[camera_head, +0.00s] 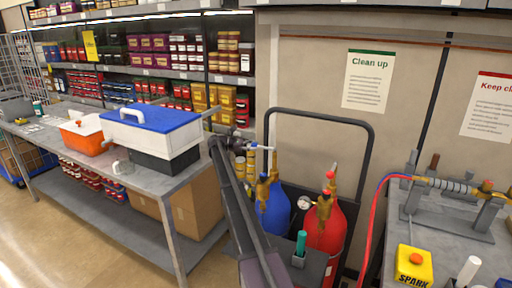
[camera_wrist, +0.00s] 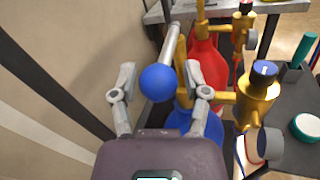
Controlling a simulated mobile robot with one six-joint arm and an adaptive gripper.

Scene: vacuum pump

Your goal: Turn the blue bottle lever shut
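The blue bottle (camera_head: 275,212) stands upright on the left of a dark cart, with brass fittings on top. Its blue body also shows below the fingers in the wrist view (camera_wrist: 197,125). The lever is a grey rod (camera_wrist: 172,45) ending in a blue ball (camera_wrist: 158,83). In the wrist view my gripper (camera_wrist: 157,68) is open, with the ball between its two fingers and a visible gap on both sides. Whether the ball lies at fingertip depth is unclear. In the head view my arm partly hides the bottle and the gripper is small beside the lever (camera_head: 264,148).
A red bottle (camera_head: 325,236) with brass valves stands right of the blue one. The cart's dark handle frame (camera_head: 370,165) rises behind them. A grey table (camera_head: 418,232) is at right, and a workbench (camera_head: 160,183) at left. A wall is close on the wrist view's left.

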